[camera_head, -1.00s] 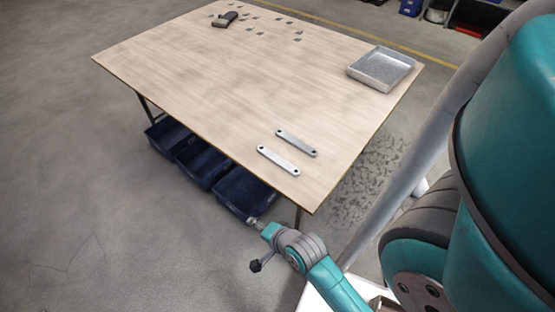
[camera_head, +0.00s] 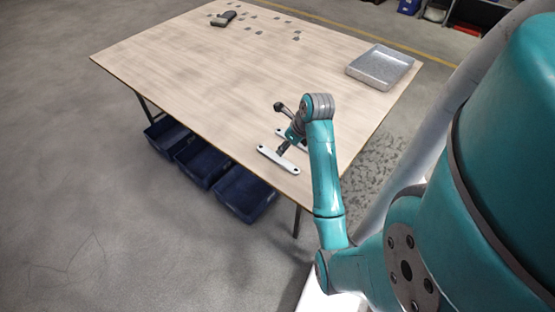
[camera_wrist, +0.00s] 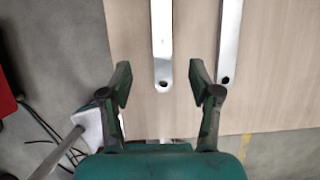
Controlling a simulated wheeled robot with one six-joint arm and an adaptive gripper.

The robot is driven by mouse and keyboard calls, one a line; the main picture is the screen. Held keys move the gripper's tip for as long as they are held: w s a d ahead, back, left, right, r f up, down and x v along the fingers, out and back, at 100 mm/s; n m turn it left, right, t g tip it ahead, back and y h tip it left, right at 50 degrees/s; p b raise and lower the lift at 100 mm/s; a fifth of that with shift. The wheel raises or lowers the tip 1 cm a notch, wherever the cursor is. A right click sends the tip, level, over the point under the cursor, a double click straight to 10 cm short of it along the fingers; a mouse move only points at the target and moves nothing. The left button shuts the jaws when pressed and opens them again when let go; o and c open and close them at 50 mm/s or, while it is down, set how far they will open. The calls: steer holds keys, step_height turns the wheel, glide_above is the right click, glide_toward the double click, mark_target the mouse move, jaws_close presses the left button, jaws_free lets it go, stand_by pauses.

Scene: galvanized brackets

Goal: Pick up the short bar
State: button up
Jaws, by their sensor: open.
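Two pale metal bars with a hole at each end lie side by side on the table. The front bar (camera_head: 269,154) is nearer the table's long edge; the back bar (camera_head: 281,132) is partly hidden by my arm. I cannot tell which is the shorter. My gripper (camera_head: 281,150) is over the front bar, open and empty. In the wrist view, the near end of one bar (camera_wrist: 162,50) lies between the two spread fingers of my gripper (camera_wrist: 160,82). The other bar (camera_wrist: 229,45) lies to the right, outside them. Both bars run out of the top of that view.
The wooden table (camera_head: 190,85) is mostly clear in the middle. A grey metal tray (camera_head: 381,66) sits at its right. A dark object (camera_head: 223,19) and several small grey pieces lie at the far end. Blue bins (camera_head: 245,193) stand below the table edge.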

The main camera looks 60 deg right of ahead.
mark_target(278, 158)
steer(key=x, duration=1)
steer(key=shift+d+f, duration=0.2)
steer(key=shift+f, duration=0.1)
jaws_close()
